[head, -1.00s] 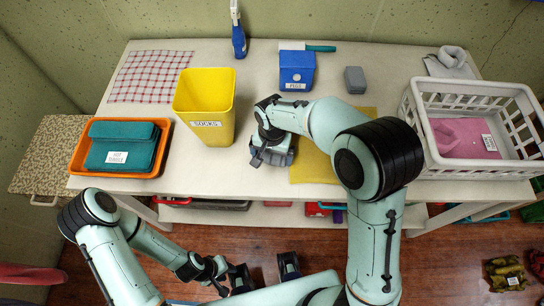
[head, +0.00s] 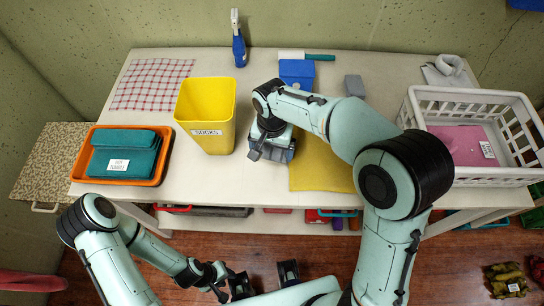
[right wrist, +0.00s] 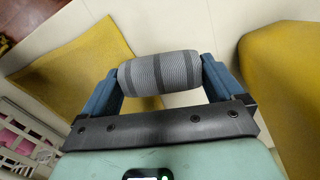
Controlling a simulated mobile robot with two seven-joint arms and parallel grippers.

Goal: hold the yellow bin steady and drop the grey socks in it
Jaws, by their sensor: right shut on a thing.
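The yellow bin (head: 222,143), with a white label, stands upright on the table. Its open mouth faces up, and its wall also shows at the right of the right wrist view (right wrist: 285,75). My right gripper (head: 271,148) is just right of the bin, apart from it. In the right wrist view, my right gripper (right wrist: 160,80) is shut on the rolled grey striped socks (right wrist: 160,73), which lie between its blue fingers. My arm hides the socks in the head view. My left gripper (head: 264,279) is open and empty, low in front of the table, away from the bin.
An orange tray (head: 84,176) with teal folded cloth is left of the bin. A yellow cloth (head: 320,168) lies to the right, before a white crate (head: 470,174).

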